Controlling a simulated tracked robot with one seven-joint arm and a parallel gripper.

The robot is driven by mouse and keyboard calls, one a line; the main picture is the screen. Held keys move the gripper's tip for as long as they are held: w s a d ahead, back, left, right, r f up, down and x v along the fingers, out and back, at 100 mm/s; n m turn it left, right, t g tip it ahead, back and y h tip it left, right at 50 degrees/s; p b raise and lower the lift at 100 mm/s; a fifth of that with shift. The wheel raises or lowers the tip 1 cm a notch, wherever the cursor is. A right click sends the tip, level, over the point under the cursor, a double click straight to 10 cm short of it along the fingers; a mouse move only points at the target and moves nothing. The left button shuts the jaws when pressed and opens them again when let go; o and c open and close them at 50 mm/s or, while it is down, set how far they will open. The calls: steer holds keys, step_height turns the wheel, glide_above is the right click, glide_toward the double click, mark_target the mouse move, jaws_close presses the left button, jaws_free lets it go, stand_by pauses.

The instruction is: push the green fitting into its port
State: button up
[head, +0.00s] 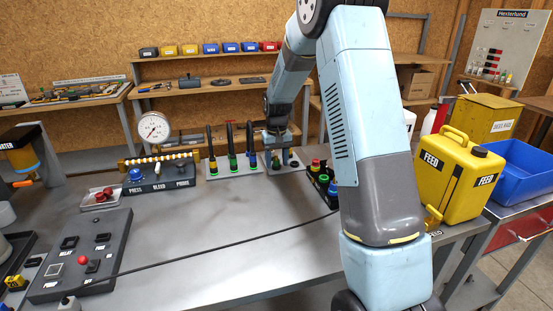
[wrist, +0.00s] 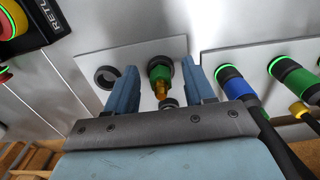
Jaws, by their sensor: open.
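The green fitting (wrist: 160,74) has a brass-coloured end and sits at a black ring port (wrist: 159,61) on a pale plate (wrist: 138,54). How deep it sits in that port I cannot tell. My gripper (wrist: 160,82) is open, with one blue finger on each side of the fitting and a gap visible on both sides. In the head view my gripper (head: 278,148) reaches down over the small pale plate (head: 294,168) and hides most of the fitting.
A second ring port (wrist: 107,77) is on the plate's left side. Beside the plate, hoses with blue-collared (wrist: 232,83) and green-collared (wrist: 290,72) connectors stand close.

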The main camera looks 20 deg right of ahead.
mark_target(277, 158)
steer(key=shift+c, duration=0.3)
steer(key=c, duration=0.8)
steer(key=o, duration=0.9)
steer(key=shift+c, duration=0.2)
step_height(277, 158, up, 14)
steer(key=shift+w+a, duration=0.25)
steer(key=shift+w, duration=0.15)
